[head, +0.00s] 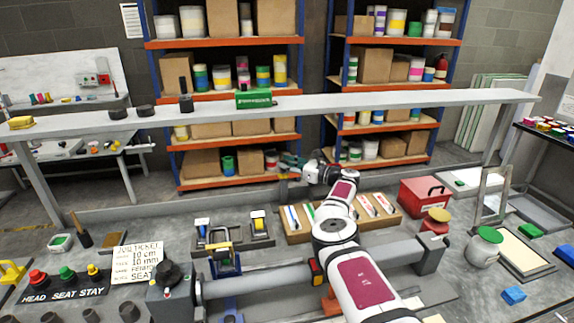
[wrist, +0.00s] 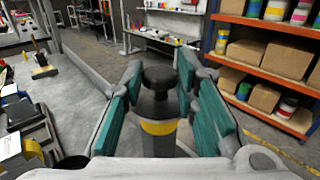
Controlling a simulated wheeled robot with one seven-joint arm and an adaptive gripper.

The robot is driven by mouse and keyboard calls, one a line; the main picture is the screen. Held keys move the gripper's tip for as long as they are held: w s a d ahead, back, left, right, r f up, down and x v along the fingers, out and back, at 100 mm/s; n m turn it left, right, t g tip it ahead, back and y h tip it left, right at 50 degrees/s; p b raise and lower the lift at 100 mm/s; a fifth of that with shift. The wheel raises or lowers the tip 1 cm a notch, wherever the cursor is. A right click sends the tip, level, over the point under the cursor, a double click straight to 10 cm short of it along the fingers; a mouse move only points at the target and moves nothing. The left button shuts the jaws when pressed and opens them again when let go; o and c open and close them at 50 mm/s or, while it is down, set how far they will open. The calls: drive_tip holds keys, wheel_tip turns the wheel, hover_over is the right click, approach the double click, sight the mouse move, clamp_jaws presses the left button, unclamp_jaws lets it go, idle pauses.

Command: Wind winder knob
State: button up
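A black winder knob (head: 167,272) sits on a grey box at the left end of a long grey tube, at the front left of the bench in the head view. My gripper (head: 287,168) is far from it, over the back of the bench and pointing left. In the wrist view my gripper's teal fingers (wrist: 160,78) stand apart. Between them is a black-capped grey part (wrist: 158,76) with a yellow band; I cannot tell what it is or whether the fingers touch it. The bench's winder knob is not clearly visible in the wrist view.
A long grey rail (head: 330,103) crosses behind the bench, with shelving beyond. A job ticket (head: 137,262) and coloured buttons (head: 66,272) are left of the knob.

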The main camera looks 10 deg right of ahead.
drive_tip(key=o, duration=0.4)
drive_tip(key=shift+w+a+r, duration=0.1)
drive_tip(key=shift+r, duration=0.15)
drive_tip(key=shift+f, duration=0.1)
drive_tip(key=v, duration=1.2)
